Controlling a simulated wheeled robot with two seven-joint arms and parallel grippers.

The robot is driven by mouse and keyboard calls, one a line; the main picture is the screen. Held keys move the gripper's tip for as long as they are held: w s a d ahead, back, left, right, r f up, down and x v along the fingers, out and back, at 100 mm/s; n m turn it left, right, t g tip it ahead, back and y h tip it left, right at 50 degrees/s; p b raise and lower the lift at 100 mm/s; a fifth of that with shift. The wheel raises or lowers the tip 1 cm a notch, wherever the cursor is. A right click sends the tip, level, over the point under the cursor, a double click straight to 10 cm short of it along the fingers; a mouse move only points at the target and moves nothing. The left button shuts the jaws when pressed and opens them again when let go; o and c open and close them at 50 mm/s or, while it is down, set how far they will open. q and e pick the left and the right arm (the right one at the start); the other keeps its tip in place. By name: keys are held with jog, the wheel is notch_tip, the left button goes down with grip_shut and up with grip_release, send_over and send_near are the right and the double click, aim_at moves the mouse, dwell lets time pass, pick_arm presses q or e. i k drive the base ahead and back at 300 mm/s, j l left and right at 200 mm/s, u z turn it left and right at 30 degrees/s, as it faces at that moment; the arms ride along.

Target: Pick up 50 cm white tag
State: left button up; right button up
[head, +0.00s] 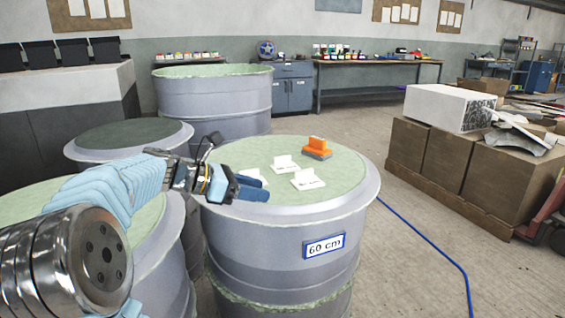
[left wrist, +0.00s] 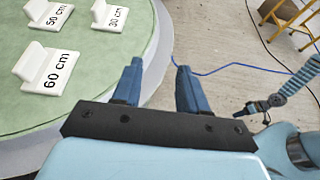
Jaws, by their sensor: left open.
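The 50 cm white tag (left wrist: 48,15) stands on the green drum top at the top left of the left wrist view, its upper part cut off. In the head view it appears to be the far white tag (head: 285,164). The 60 cm tag (left wrist: 47,72) is nearer my left gripper, and the 30 cm tag (left wrist: 110,17) is to the right of the 50 cm one. My left gripper (left wrist: 155,85) is open and empty, near the drum's rim and apart from the tags; it also shows in the head view (head: 252,190). My right gripper (left wrist: 262,106) is small at the right.
The drum (head: 270,250) is labelled 60 cm. Other drums are to the left and behind. A blue hose (head: 430,240) crosses the floor. Brown boxes (head: 465,165) stand at the right. A yellow stool (left wrist: 290,15) is at the top right.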

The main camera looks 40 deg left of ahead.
aim_at(281, 164)
jog(key=i+j, duration=0.4)
jog(key=j, duration=0.25)
jog(key=i+j, duration=0.15)
jog(key=j, duration=0.15)
